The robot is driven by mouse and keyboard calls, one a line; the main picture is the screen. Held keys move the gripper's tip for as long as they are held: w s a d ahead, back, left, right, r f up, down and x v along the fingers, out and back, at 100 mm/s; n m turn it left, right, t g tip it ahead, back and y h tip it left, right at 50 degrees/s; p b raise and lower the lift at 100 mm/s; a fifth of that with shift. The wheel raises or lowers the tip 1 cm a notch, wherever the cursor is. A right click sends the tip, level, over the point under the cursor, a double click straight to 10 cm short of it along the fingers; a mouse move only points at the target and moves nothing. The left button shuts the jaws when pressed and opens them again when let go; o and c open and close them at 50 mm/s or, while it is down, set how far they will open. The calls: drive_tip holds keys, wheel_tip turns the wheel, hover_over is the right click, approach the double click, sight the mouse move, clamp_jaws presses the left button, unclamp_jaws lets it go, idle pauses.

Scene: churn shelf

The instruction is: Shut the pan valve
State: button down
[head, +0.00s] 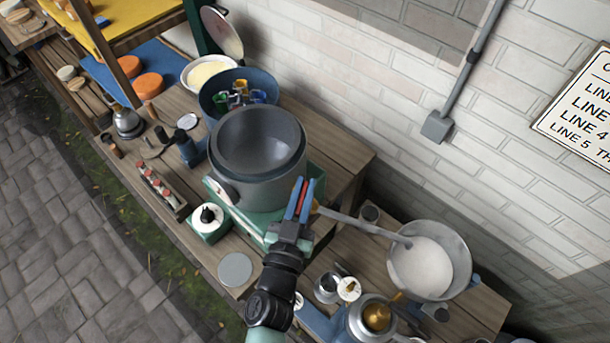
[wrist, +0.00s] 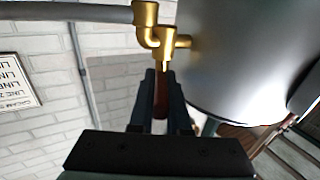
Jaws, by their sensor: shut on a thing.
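The large grey pan (head: 258,165) stands on a green base on the wooden bench in the head view. Its side also fills the right of the wrist view (wrist: 235,60). The brass valve (wrist: 168,44) sits at the pan's side, with an elbow joining a grey pipe. My gripper (head: 300,188) is beside the pan's right side, with its blue fingers shut on a thin red handle (head: 299,203). In the wrist view the handle (wrist: 160,100) is a dark reddish strip between the fingers, just below the brass valve. The fingers hide most of it.
The grey pipe (head: 355,222) runs right to a metal pot of white liquid (head: 455,240). A blue tub (head: 215,88) stands behind the pan. A rack of red-topped bottles (head: 160,190) and a metal vessel (head: 370,322) stand nearby. A brick wall (head: 400,110) is behind.

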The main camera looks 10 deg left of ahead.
drive_tip(key=m+h+p, duration=0.1)
drive_tip(key=h, duration=0.1)
drive_tip(key=shift+m+g+h, duration=0.3)
drive_tip(key=shift+m, duration=0.1)
drive_tip(key=shift+f+m+g+h, duration=0.15)
drive_tip(key=shift+m+g+h, duration=0.15)
drive_tip(key=shift+m+h, duration=0.45)
drive_tip(key=m+g+h+b, duration=0.1)
drive_tip(key=h+b, duration=0.1)
drive_tip(key=shift+a+f+b, duration=0.15)
drive_tip(key=shift+b, duration=0.25)
drive_tip(key=shift+w+a+m+g+h+b, duration=0.1)
drive_tip(key=shift+m+g+h+b, duration=0.4)
drive_tip(key=shift+h+b, duration=0.35)
drive_tip(key=shift+r+m, duration=0.2)
drive_tip(key=shift+m, duration=0.05)
drive_tip(key=c, duration=0.9)
unclamp_jaws()
drive_tip(key=shift+a, duration=0.1)
